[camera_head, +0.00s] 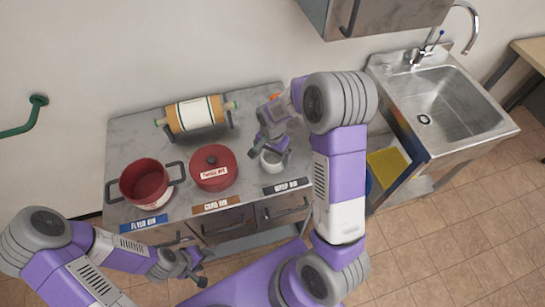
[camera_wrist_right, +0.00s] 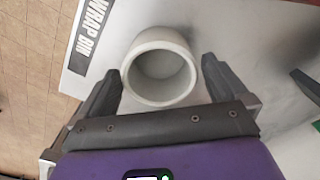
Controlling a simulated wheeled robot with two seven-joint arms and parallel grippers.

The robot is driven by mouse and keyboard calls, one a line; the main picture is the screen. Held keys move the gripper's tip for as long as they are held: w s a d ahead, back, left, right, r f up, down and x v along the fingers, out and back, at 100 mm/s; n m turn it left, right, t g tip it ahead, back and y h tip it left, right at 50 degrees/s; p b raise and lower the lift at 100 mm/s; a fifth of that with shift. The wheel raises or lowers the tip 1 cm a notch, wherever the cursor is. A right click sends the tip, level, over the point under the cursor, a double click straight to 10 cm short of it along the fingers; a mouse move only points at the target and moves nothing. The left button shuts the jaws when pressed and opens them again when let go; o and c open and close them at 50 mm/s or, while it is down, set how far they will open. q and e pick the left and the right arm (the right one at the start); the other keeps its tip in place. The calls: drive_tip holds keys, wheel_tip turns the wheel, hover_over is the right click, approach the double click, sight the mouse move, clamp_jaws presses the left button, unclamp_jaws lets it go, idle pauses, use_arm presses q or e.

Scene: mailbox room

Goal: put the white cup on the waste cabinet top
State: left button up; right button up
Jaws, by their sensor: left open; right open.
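The white cup (camera_head: 272,160) stands on the grey top of the waste cabinet (camera_head: 144,124), behind the black WRAP BIN label. Its open mouth shows in the right wrist view (camera_wrist_right: 160,95). My right gripper (camera_head: 270,147) is open, with one finger on either side of the cup. In the wrist view there are gaps between the fingers and the cup wall, though contact lower down is hard to judge. My left gripper (camera_head: 187,268) is open and empty, low in front of the cabinet.
A red pot (camera_head: 145,182) and a lidded red pot (camera_head: 213,168) stand on the cabinet top left of the cup. A roller on a stand (camera_head: 195,114) is at the back. A steel sink (camera_head: 440,105) is at the right. A hanging cabinet (camera_head: 385,15) is above.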

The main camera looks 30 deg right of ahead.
use_arm(q)
drive_tip(key=shift+r+p, duration=0.6)
drive_tip(key=shift+r, duration=0.1)
use_arm(e)
wheel_tip(320, 180, up, 10)
drive_tip(key=shift+f, duration=0.25)
